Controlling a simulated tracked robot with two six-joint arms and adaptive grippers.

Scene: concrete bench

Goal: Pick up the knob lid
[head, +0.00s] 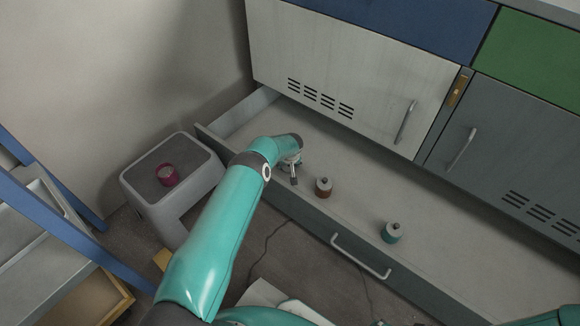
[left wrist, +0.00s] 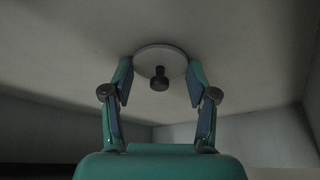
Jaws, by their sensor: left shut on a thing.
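The knob lid (left wrist: 175,60) is a pale round disc with a dark knob at its centre, seen in the left wrist view. My left gripper (left wrist: 159,68) is shut on it, with one finger at each side of its rim. In the head view my left gripper (head: 292,171) is inside the open drawer, near its left end. The lid is mostly hidden there by my wrist. I cannot tell whether the lid touches the drawer floor. Only a bit of my right arm shows at the lower right corner; its gripper is out of view.
A grey stool (head: 147,190) holds a dark red pot (head: 167,175). Cabinet doors rise behind the drawer.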

